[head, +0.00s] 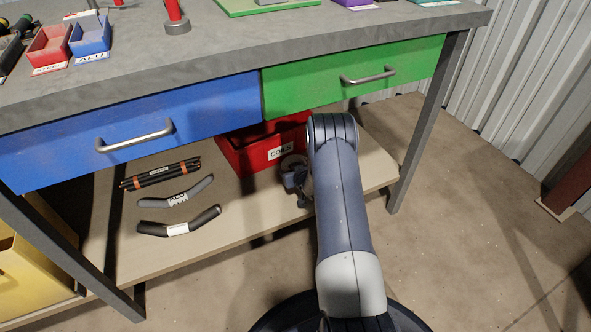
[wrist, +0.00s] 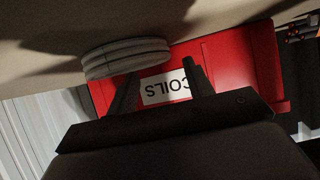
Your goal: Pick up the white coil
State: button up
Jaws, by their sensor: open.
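The white coil (wrist: 127,58) shows in the wrist view as a flat stack of pale rings lying against the beige shelf surface. Whether a finger touches the coil I cannot tell. In the head view my gripper (head: 298,182) is low over the shelf, mostly behind my arm.
A red bin (head: 240,155) labelled COILS stands right behind the coil, and its red wall (wrist: 240,65) fills the wrist background. Blue (head: 60,145) and green (head: 400,70) drawers hang above the shelf.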

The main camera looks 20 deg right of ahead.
aim_at(286, 168)
jog(key=b+x, duration=0.1)
jog(key=x, duration=0.2)
jog(key=shift+a+f, duration=0.1)
jog(key=shift+f, duration=0.15)
jog(key=shift+w, duration=0.25)
jog(key=shift+c, duration=0.2)
grip_shut()
